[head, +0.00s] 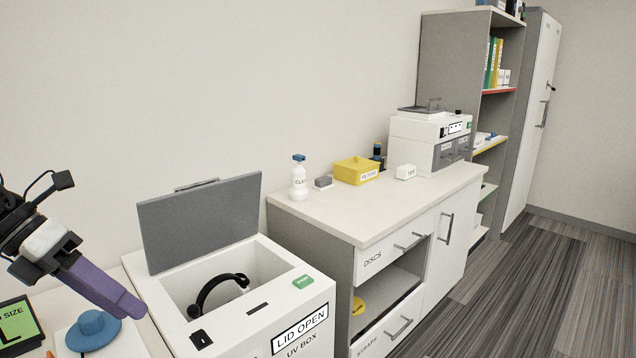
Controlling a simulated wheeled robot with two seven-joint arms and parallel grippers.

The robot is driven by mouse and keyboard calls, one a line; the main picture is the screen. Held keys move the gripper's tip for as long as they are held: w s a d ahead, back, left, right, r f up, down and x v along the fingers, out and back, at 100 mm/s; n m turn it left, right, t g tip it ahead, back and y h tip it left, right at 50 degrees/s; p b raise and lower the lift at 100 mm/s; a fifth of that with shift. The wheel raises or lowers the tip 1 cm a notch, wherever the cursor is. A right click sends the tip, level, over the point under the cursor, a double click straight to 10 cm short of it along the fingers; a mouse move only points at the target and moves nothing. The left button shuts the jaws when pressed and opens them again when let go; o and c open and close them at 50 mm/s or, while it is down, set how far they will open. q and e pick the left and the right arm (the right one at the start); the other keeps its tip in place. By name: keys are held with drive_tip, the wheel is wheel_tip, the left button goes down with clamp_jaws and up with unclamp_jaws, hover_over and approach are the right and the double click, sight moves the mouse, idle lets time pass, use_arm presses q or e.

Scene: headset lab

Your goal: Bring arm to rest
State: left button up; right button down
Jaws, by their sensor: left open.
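My left gripper (132,304) comes in from the left edge with its purple fingers pointing down and right. It is open and I see nothing between its fingers. It is in front of the left side of the white UV box (290,338), over the table end; I cannot tell whether it touches anything. The box's grey lid (203,222) stands open. A black headset band (213,288) lies inside the box, partly hidden by its walls. My right gripper is not in view.
A blue hat-shaped object (93,329) and a black and green size sign (18,325) are below my left gripper. A white counter (400,205) with a bottle (299,180), a yellow box (356,169) and a machine (425,140) stands to the right. The floor at right is clear.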

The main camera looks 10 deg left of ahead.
use_arm(q)
drive_tip(key=s+d+f+n+t+y+b, duration=0.15)
drive_tip(key=f+n+t, duration=0.45)
drive_tip(key=f+n, duration=0.75)
drive_tip(key=s+f+n+t+y+b, duration=0.15)
drive_tip(key=f+n+t, duration=0.35)
drive_tip(key=f+n, duration=0.85)
drive_tip(key=s+d+f+n+g+b, duration=0.1)
drive_tip(key=s+d+f+n+g, duration=0.1)
drive_tip(key=s+d+f+n, duration=0.3)
drive_tip(key=s+d+f+n+g+y+b, duration=0.1)
drive_tip(key=s+d+f+n+g, duration=0.2)
drive_tip(key=d+f, duration=0.9)
drive_tip(key=s+f+n, duration=0.1)
drive_tip(key=s+n, duration=0.1)
drive_tip(key=s, duration=0.2)
drive_tip(key=shift+s+d, duration=0.35)
drive_tip(key=shift+d, duration=0.05)
